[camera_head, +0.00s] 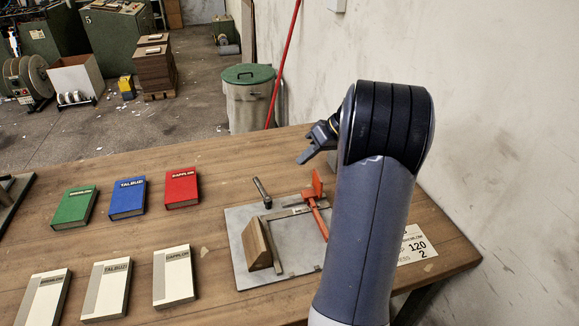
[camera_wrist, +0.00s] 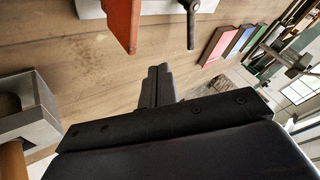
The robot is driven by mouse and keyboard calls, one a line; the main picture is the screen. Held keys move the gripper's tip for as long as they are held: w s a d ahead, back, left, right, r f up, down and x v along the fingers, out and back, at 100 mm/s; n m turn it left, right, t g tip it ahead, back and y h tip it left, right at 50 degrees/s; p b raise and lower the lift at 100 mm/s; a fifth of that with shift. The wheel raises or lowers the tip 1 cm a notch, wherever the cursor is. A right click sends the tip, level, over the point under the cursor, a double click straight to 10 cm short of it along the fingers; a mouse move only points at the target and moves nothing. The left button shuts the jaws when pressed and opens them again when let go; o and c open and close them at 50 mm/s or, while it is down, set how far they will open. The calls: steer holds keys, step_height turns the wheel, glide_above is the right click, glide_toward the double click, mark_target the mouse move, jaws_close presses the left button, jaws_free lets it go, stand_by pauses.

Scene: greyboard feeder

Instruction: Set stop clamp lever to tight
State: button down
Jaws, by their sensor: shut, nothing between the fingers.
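A grey plate (camera_head: 243,275) lies on the wooden table, carrying a wooden wedge block (camera_head: 257,245), a thin metal square and an orange clamp-like part (camera_head: 315,205). A dark lever (camera_head: 262,192) with a round end sticks up at the plate's far edge; I cannot tell which of these is the named lever or its setting. In the wrist view the orange part (camera_wrist: 122,22) and the dark lever (camera_wrist: 191,25) show at the top. My gripper (camera_head: 302,158) is up beyond the plate's far right, apart from both. Its fingers (camera_wrist: 158,72) are shut and empty.
Green (camera_head: 75,207), blue (camera_head: 128,198) and red (camera_head: 181,188) books lie left of the plate, with several pale ones nearer. A printed card (camera_head: 415,245) lies at the right, near the wall (camera_head: 510,130). A grey metal piece (camera_wrist: 30,105) shows close at left in the wrist view.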

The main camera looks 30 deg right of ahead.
mark_target(262, 191)
steer(key=x, duration=0.8)
steer(key=shift+w+a+f, duration=0.1)
steer(key=shift+a+f, duration=0.15)
steer(key=shift+a+r+p, duration=0.2)
steer(key=shift+a+p, duration=0.45)
steer(key=shift+a, duration=1.3)
